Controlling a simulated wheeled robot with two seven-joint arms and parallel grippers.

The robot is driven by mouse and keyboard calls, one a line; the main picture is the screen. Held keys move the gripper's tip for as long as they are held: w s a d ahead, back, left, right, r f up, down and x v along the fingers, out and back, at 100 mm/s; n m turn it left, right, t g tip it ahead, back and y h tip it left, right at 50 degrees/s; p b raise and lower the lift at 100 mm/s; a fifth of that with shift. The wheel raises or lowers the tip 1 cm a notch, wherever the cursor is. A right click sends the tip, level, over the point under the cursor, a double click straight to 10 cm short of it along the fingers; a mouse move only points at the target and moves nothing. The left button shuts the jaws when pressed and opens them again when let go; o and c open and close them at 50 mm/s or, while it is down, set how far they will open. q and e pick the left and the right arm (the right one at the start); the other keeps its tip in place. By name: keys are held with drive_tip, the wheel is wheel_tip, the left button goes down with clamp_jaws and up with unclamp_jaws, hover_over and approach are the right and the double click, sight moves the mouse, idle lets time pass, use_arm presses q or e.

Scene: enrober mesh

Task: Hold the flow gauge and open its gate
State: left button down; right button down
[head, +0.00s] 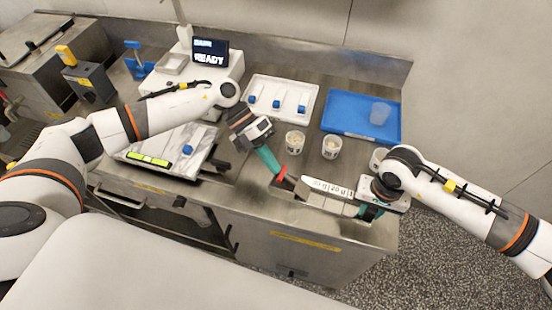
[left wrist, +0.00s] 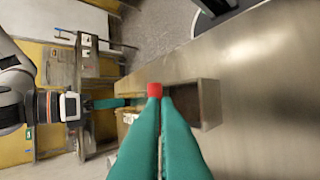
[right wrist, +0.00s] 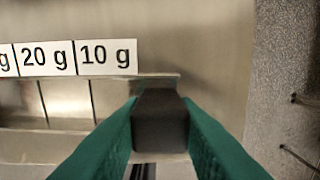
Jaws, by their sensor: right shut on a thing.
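The flow gauge (head: 328,190) is a metal channel at the bench's front edge with a white scale; its 20 g and 10 g marks show in the right wrist view (right wrist: 75,57). My right gripper (head: 368,211) is shut on the gauge's dark grip block (right wrist: 160,118) at its right end. A red tab (head: 281,173), probably the gate's, is at the gauge's left end. My left gripper (head: 276,168) has its green fingers close together at this tab; it also shows in the left wrist view (left wrist: 155,90). Whether they pinch it I cannot tell.
Two cups with pale contents (head: 294,142) (head: 331,147) stand behind the gauge. A white tray (head: 262,86) holds several blue-ended items. A scale display (head: 210,52) reads READY. The floor lies right of the bench.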

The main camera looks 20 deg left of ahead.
use_arm(q)
drive_tip(key=shift+a+f, duration=0.1)
drive_tip(key=shift+f, duration=0.05)
drive_tip(key=shift+s+d+f, duration=0.1)
drive_tip(key=shift+s+d, duration=0.1)
drive_tip(key=shift+d, duration=0.75)
drive_tip(key=shift+s, duration=0.1)
drive_tip(key=shift+f, duration=0.1)
drive_tip(key=d+r+v, duration=0.1)
drive_tip(key=v, duration=0.6)
drive_tip(key=d+r+v, duration=0.1)
drive_tip(key=v, duration=0.6)
drive_tip(key=shift+s+r, duration=0.2)
drive_tip(key=shift+r, duration=0.35)
drive_tip(key=c, duration=2.1)
unclamp_jaws()
drive_tip(key=shift+c, duration=0.2)
